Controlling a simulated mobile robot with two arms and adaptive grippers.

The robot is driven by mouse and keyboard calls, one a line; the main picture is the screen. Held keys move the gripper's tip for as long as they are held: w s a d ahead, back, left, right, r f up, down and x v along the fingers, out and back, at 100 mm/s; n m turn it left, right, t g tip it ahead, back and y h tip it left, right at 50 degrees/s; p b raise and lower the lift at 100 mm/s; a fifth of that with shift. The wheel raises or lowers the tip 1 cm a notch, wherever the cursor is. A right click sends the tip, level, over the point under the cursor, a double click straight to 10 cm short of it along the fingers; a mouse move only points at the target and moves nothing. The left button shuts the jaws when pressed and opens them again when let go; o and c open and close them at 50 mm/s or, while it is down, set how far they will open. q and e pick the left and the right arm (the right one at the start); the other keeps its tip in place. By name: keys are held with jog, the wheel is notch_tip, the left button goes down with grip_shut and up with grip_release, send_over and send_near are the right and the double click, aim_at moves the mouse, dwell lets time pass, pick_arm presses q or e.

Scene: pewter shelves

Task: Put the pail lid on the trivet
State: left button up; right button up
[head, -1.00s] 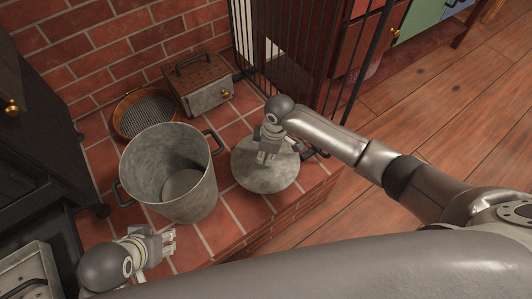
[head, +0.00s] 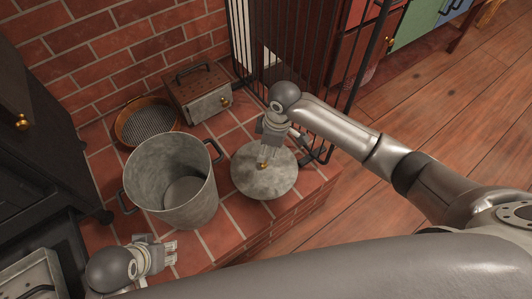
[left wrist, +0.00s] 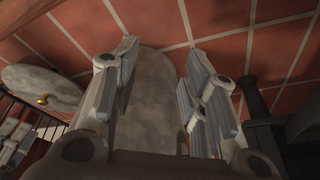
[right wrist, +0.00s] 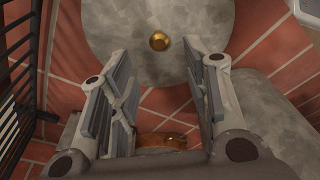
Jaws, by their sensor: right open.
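The pail lid (head: 258,181) is a round grey metal disc with a brass knob (head: 263,166), lying flat at the right end of the brick hearth. It fills the top of the right wrist view (right wrist: 130,30) and also shows in the left wrist view (left wrist: 30,78). My right gripper (head: 266,152) is open and empty just above and behind the knob, apart from it. My left gripper (head: 171,252) is open and empty in front of the pail. I cannot pick out the trivet; whether it is under the lid is hidden.
The open grey pail (head: 170,185) stands left of the lid, its side filling the left wrist view (left wrist: 153,85). A black barred guard (head: 300,60) stands at the back right. A dark stove (head: 40,130) is left.

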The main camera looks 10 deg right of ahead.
pick_arm(q)
jog(key=shift+p+x, duration=0.45)
jog(key=shift+x, duration=1.75)
pick_arm(e)
jog(key=shift+s+d+r, duration=0.1)
jog(key=shift+d+r, duration=0.05)
jog(key=shift+r, duration=0.85)
jog(key=shift+d+r, duration=0.1)
jog(key=shift+r, duration=0.9)
jog(key=s+a+f+m+t+y, duration=0.1)
jog(key=s+a+f+m+y, duration=0.15)
jog(key=s+f+m, duration=0.45)
pick_arm(q)
jog(key=shift+s, duration=0.1)
pick_arm(e)
jog(key=s+d+m+t+h, duration=0.1)
jog(key=s+d+m+h, duration=0.3)
jog(key=s+d, duration=0.6)
jog(key=s, duration=0.4)
jog(key=shift+d+f, duration=0.25)
jog(key=shift+d, duration=0.15)
pick_arm(q)
jog(key=shift+d, duration=0.1)
